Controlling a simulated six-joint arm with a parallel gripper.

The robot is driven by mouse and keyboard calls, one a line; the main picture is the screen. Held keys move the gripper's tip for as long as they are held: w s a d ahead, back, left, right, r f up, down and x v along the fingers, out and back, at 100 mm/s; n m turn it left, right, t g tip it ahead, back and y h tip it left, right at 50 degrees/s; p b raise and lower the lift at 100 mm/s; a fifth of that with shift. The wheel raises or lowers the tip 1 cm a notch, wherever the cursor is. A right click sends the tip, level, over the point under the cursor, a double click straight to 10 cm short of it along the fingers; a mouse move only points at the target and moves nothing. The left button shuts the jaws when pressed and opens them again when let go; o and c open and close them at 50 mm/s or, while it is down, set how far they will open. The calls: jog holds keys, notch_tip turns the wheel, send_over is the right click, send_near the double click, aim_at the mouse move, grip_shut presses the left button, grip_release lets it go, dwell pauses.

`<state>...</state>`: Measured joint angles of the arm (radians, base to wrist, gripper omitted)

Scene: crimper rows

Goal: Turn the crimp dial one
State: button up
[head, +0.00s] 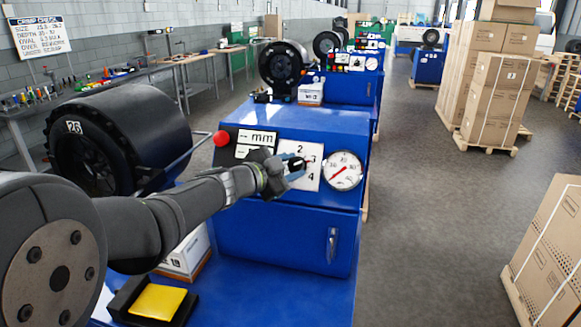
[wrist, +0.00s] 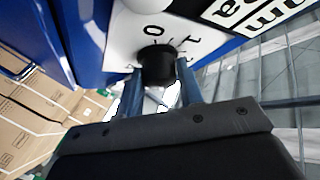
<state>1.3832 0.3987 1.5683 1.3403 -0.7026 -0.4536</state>
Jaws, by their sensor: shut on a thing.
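The crimp dial is a black round knob (wrist: 157,62) on a white plate (wrist: 127,42). My gripper (wrist: 159,72) is shut on the knob, one blue-grey finger on each side. In the head view my gripper (head: 291,169) reaches the white plate (head: 312,183) on the front of the blue crimper (head: 290,240). The numbers 2, 3 and 4 show there, and my gripper covers the plate's left part and most of the knob. I cannot tell exactly where the knob points.
A round gauge (head: 343,171) sits just right of the plate. A red button (head: 222,139) and a display marked mm (head: 257,138) are to the left. A black drum marked 26 (head: 110,130) stands at the left. Boxes on pallets (head: 497,95) stand across the aisle.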

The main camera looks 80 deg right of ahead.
jog(key=shift+f, duration=0.15)
jog(key=o, duration=1)
jog(key=shift+w+a, duration=0.3)
jog(key=shift+a, duration=0.05)
jog(key=v, duration=1.6)
jog(key=shift+a, duration=0.2)
jog(key=shift+d, duration=0.1)
